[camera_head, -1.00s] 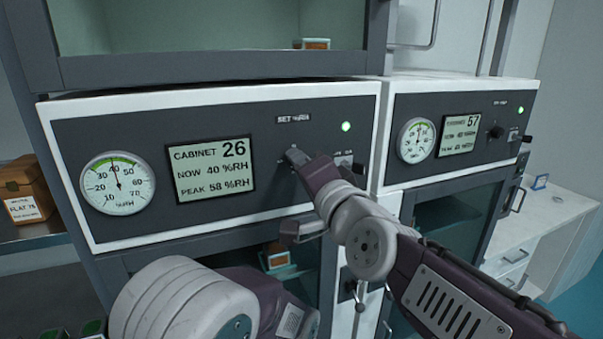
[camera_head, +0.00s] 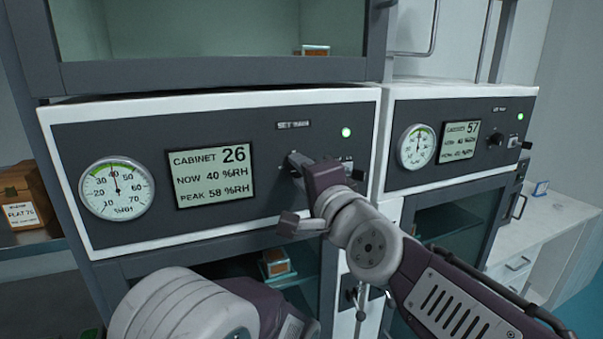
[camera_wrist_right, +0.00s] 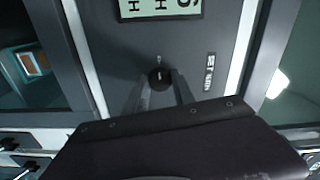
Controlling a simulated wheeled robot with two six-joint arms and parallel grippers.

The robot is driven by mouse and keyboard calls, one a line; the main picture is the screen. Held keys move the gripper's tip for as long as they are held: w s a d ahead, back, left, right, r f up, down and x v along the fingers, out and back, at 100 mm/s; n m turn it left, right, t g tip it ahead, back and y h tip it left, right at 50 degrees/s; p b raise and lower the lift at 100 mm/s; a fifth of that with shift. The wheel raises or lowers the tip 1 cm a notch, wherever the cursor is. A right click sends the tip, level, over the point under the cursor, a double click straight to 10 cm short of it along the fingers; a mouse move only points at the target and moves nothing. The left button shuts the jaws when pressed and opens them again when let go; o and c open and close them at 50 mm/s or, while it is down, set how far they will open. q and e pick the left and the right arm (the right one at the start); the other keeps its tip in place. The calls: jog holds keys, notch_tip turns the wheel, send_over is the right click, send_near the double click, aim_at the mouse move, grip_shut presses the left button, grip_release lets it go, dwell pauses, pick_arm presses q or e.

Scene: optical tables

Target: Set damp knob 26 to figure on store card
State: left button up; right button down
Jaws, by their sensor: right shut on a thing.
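Cabinet 26's control panel (camera_head: 270,215) faces me, with a display (camera_head: 212,174) reading "NOW 40 %RH, PEAK 58 %RH". A round dial (camera_head: 117,188) is at its left, with its needle pointing up. My right gripper (camera_head: 294,163) is at the panel below the SET %RH label (camera_head: 293,124) and hides most of the knob there. In the right wrist view the dark knob (camera_wrist_right: 158,78) sits between the two fingertips, which are shut on it. The knob's scale is too small to read. I cannot make out a store card. My left gripper is not visible.
A green lamp (camera_head: 346,132) glows right of the label. Cabinet 57's panel (camera_head: 455,165) stands close on the right, with its own knob (camera_head: 496,135). A brown box (camera_head: 30,195) labelled "FLAT 75" is at the left. A white bench (camera_head: 545,225) is at the far right.

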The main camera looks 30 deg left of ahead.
jog(key=c, duration=1.1)
grip_release()
jog(key=shift+o, duration=0.2)
jog(key=v, duration=0.9)
jog(key=shift+f, duration=0.1)
